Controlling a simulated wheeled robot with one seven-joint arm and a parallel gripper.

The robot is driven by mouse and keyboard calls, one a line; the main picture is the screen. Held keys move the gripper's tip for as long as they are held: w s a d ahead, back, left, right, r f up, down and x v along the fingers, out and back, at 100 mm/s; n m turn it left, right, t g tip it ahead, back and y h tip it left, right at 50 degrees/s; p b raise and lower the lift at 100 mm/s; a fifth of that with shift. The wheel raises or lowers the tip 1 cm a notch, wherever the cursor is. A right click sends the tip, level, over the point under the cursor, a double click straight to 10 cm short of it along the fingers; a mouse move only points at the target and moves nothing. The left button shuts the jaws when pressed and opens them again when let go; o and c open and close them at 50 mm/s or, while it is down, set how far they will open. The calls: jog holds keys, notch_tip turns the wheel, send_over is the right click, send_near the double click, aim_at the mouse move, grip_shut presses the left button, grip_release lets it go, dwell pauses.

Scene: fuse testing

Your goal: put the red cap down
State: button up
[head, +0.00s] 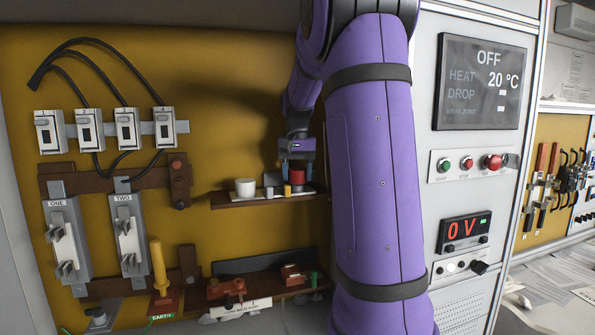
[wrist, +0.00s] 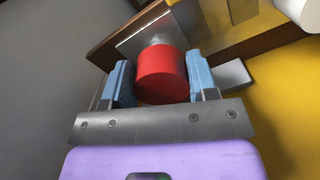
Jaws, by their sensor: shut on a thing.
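The red cap (wrist: 162,75) is a short red cylinder between the two blue fingers of my gripper (wrist: 162,84) in the wrist view. My gripper is shut on it. In the head view the red cap (head: 298,176) shows between the fingertips of my gripper (head: 297,169), low over the right part of a small wooden shelf (head: 230,197). A pale metal plate (wrist: 135,43) lies on the shelf just beyond the cap in the wrist view. I cannot tell whether the cap touches the plate or hangs just above it.
On the shelf left of the cap are a white cylinder (head: 245,187), a grey block (head: 271,180) and a small yellow cylinder (head: 287,190). A lower shelf (head: 225,302) holds red fittings. Fuse holders (head: 82,130) and a control panel (head: 475,165) flank my arm.

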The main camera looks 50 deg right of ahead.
aim_at(297, 169)
jog(key=o, duration=0.9)
notch_tip(297, 169, up, 13)
jog(key=s+a+f+n+t, duration=0.1)
jog(key=s+a+f+n, duration=0.15)
jog(key=a, duration=0.35)
jog(key=s+a+f+n+t, duration=0.1)
jog(key=s+a, duration=0.2)
jog(key=a, duration=0.3)
jog(key=s+a+f+n+t, duration=0.1)
jog(key=s+a+n, duration=0.1)
jog(key=a, duration=0.4)
jog(key=s+a+f+n, duration=0.1)
jog(key=s+a+f, duration=0.2)
jog(key=a, duration=0.1)
jog(key=s+a+f+n+t, duration=0.1)
jog(key=s+a+f+n, duration=0.1)
jog(key=s+a+f, duration=0.2)
jog(key=s+a+f+n+t, duration=0.1)
jog(key=s+a+f+n, duration=0.1)
jog(key=s+a+f, duration=0.2)
jog(key=shift+a, duration=0.3)
